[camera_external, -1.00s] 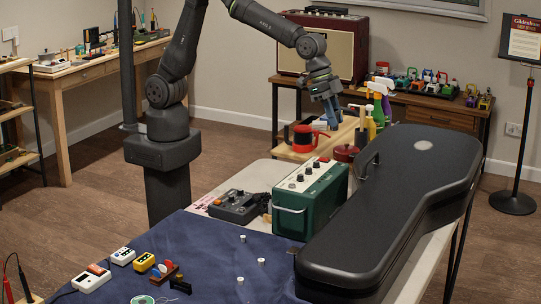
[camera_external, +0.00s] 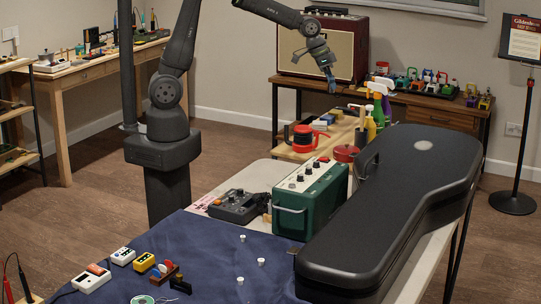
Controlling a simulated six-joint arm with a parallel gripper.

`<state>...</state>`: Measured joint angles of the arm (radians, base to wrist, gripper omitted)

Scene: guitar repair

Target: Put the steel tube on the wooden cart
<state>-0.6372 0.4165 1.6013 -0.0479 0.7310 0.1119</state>
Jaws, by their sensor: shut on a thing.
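My gripper (camera_external: 331,86) is raised in front of the brown and cream amplifier, above and behind the wooden cart (camera_external: 290,154) in the picture. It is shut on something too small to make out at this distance. I cannot clearly pick out the steel tube. The cart's light wooden top carries a red and black round thing (camera_external: 303,138) and some small boxes (camera_external: 321,122). Its right part is hidden by bottles and the green box.
A green amplifier-like box (camera_external: 310,195) and a large black guitar case (camera_external: 395,205) stand in front of the cart. Spray bottles (camera_external: 381,100) and a red lidded pot (camera_external: 346,153) are close to its right side. Small pale cylinders (camera_external: 261,261) stand on the blue cloth (camera_external: 215,270).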

